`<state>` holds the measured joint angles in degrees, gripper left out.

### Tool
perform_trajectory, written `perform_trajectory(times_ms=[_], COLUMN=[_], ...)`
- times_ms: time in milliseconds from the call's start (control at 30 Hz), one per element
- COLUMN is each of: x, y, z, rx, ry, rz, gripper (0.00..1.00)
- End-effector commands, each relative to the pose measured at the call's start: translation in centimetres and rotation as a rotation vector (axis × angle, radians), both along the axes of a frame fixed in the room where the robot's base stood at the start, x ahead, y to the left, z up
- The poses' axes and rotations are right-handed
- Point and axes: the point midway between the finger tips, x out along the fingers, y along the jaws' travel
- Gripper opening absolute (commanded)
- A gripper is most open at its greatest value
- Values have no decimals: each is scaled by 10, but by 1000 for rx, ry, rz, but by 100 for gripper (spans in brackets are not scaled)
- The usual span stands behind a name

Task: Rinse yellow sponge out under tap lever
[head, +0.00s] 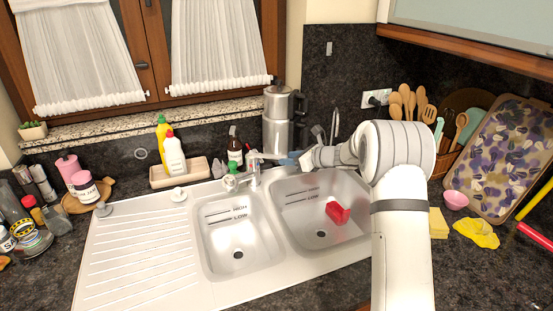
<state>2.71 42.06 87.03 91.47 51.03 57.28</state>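The tap (254,172) stands behind the double sink, between the two basins, with its lever at the top. My arm reaches in from the right, and my gripper (303,159) is behind the right basin, just right of the tap lever. The gripper is small and seen from behind, so its fingers and any touch on the lever cannot be made out. A yellow block that looks like the sponge (438,223) lies on the dark counter right of the sink, close beside my arm in the picture and apart from the gripper.
A red and white object (338,212) lies in the right basin (300,231); the left basin (238,246) is empty. A crumpled yellow cloth (477,232) and pink bowl (455,200) are at right. A metal pot (278,121) and bottles stand behind the sink. The drainboard (140,240) is mostly clear.

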Motion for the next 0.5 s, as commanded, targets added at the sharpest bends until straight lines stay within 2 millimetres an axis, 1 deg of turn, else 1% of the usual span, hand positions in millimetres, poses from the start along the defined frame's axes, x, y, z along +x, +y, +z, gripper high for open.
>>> perform_trajectory(times_ms=[300, 500], x=[26, 35], y=[40, 52], z=[-17, -25], rx=[-3, -3], ry=[0, -1], rz=[4, 3], gripper=[40, 40])
